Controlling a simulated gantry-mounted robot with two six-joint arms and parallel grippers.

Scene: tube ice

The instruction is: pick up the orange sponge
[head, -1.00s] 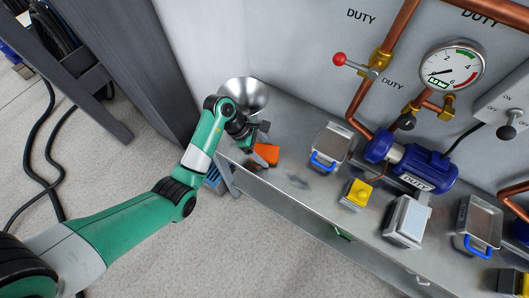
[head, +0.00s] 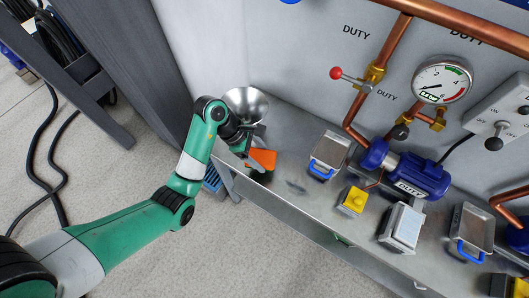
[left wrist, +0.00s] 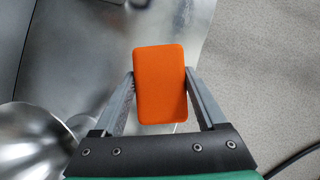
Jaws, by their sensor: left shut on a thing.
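The orange sponge (head: 262,158) is at the left end of the metal bench in the head view. It also shows in the left wrist view (left wrist: 159,85), a rounded orange block between the two fingers. My left gripper (head: 247,150) is shut on the sponge, with a finger against each long side; it also shows in the left wrist view (left wrist: 160,88). The sponge seems raised a little above the bench, with a dark patch below it. My right gripper is not in view.
A metal funnel-shaped bowl (head: 246,104) stands close behind my left gripper. To the right are a metal tray with a blue handle (head: 329,151), a yellow block (head: 354,200), a white-topped box (head: 403,226) and a blue pump (head: 412,172). Bare bench (head: 292,182) lies right of the sponge.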

